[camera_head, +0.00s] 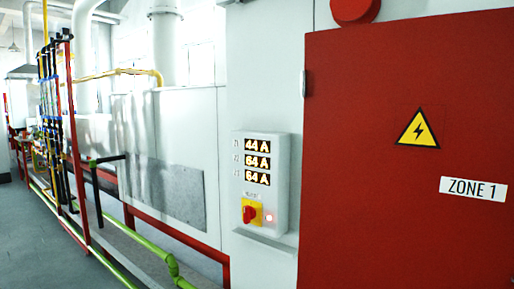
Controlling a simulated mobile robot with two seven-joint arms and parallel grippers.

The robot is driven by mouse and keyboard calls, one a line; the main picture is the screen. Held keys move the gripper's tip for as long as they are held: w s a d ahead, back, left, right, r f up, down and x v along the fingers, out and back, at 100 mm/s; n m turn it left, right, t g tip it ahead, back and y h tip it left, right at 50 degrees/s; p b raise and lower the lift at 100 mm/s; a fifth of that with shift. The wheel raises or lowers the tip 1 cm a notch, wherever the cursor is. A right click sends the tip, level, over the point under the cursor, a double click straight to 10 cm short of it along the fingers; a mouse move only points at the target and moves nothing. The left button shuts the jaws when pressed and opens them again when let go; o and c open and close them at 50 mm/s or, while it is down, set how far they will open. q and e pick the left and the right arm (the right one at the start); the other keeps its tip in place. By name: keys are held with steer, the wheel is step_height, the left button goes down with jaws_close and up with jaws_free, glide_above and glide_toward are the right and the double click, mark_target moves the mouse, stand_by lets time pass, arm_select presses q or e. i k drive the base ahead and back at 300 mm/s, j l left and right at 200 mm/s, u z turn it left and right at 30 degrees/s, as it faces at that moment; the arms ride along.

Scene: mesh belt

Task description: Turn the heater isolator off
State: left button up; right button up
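The heater isolator appears to be the red rotary knob on a yellow plate (250,212), low on a light grey control box (262,228). The small label above the knob is too blurred to read. The knob looks slightly tilted, but I cannot tell its exact setting. Three displays above it read 44 A (257,146), 64 A (257,162) and 64 A (257,178). A small light (269,217) right of the knob glows pale red. Neither of my grippers is in view.
A red panel (350,190) with a yellow lightning warning sign (418,128) and a "ZONE 1" label (473,188) fills the right. Green pipes (150,246) and a red rail (180,245) run low along the left wall. Grey floor (40,240) lies open at the far left.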

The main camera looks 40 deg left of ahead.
mark_target(250, 213)
steer(key=j+u, duration=0.1)
steer(key=u, duration=1.2)
